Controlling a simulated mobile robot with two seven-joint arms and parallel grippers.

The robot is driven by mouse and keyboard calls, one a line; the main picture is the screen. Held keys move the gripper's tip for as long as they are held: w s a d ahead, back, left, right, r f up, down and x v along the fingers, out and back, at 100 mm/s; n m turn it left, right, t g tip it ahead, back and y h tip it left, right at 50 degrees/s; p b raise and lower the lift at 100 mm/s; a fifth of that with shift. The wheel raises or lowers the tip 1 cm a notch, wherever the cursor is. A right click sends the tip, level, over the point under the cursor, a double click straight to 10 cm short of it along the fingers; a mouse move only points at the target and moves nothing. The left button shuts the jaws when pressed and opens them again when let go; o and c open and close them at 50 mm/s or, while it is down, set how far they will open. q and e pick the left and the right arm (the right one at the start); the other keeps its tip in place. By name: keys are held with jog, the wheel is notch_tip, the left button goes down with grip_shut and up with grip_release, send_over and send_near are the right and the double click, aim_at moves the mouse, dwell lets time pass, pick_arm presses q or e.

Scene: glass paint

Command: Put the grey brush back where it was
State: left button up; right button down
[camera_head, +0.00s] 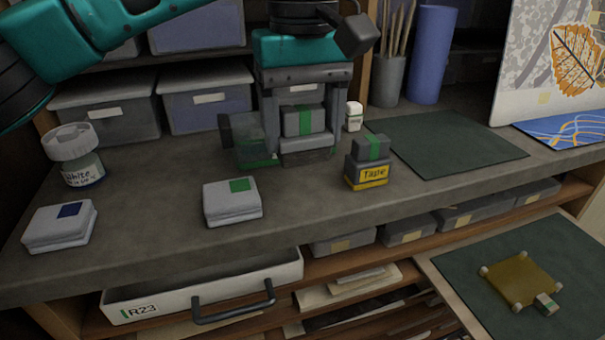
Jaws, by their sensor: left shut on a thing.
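My left gripper (304,134) points down over the grey worktop, its fingers either side of a grey block with a green band (303,119). It is shut on this block, at or just above the worktop; I cannot tell if it touches. I cannot tell from its shape whether this block is the grey brush. A similar grey block with a green band (370,147) sits on the yellow-and-grey labelled box (366,180) to the right. Several thin-handled brushes (398,32) stand in a grey cup (389,82) at the back. My right gripper is out of view.
A white-lidded jar (83,166) and two pale boxes (232,208) (61,233) are further left. A dark green mat (449,143) lies right. An open drawer (215,283) is below the front edge.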

aim_at(303, 109)
pick_arm(q)
jog(key=shift+f+b, duration=0.3)
jog(key=shift+f, duration=2.8)
jog(key=shift+f, duration=0.2)
jog(key=o, duration=0.9)
jog(key=shift+o, duration=0.2)
jog(key=shift+r, duration=0.1)
notch_tip(303, 109, up, 12)
jog(key=shift+r+p, duration=0.15)
jog(key=shift+p, duration=0.75)
